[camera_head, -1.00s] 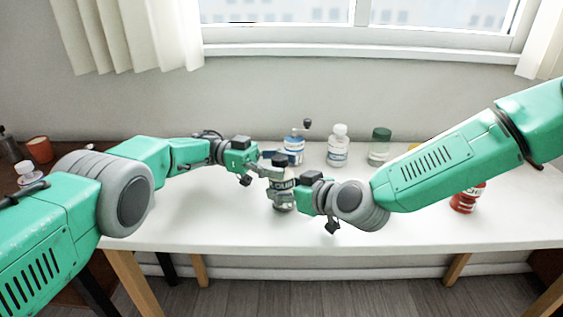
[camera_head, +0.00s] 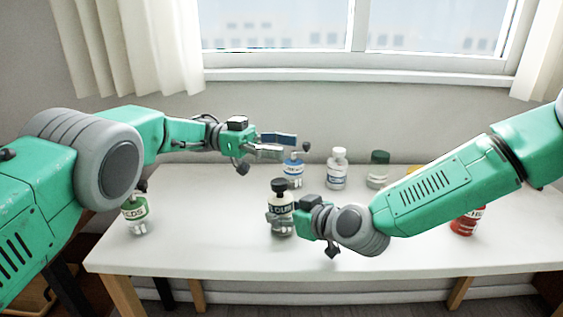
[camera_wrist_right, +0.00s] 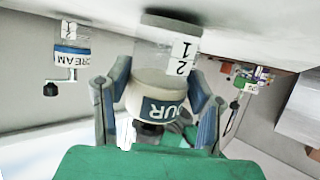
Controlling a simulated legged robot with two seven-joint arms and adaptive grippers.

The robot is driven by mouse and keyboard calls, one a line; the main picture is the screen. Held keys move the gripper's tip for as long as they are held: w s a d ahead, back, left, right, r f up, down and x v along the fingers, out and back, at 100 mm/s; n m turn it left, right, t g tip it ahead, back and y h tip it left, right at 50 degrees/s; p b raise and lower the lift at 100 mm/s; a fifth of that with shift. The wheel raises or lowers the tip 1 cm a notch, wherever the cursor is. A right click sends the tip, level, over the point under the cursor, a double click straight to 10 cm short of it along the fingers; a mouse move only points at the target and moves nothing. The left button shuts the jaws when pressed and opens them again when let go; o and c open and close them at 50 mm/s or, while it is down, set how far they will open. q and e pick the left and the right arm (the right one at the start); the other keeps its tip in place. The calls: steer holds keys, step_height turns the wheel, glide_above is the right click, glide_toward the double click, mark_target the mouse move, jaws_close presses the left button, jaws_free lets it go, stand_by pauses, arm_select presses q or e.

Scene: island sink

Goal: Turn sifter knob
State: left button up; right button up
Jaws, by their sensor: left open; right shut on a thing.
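A clear jar with a dark label reading "OUR" and a black knob on top (camera_head: 281,208) stands upright on the white table. The jar also shows upside down in the right wrist view (camera_wrist_right: 165,70), between my fingers. My right gripper (camera_head: 290,216) is shut on the jar's body from the right. My left gripper (camera_head: 279,145) is open and empty, above and apart from the black knob. A blue-labelled jar with a side crank (camera_head: 293,172) stands behind.
A white-capped bottle (camera_head: 337,168) and a green-lidded jar (camera_head: 378,170) stand at the back of the table (camera_head: 200,255). A red jar (camera_head: 466,222) is partly behind my right arm. The front strip of the table is clear. A window wall closes the back.

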arm_select(q)
steer(key=shift+r, duration=0.1)
stand_by(0.3)
steer(key=h, duration=0.1)
steer(key=w+t+h, duration=0.1)
steer(key=shift+a+r+n+t+h, duration=0.3)
steer(key=shift+r+n, duration=0.05)
steer(key=shift+n, duration=0.05)
steer(key=w+a+n+t+h, duration=0.2)
steer(key=n+t+h, duration=0.25)
steer(key=t, duration=0.45)
steer(key=n+t+y, duration=1.3)
steer(key=n+y, duration=0.1)
steer(key=y, duration=0.3)
glide_toward(275, 188)
steer(key=shift+m, duration=0.25)
steer(key=x, duration=1.2)
jaws_close()
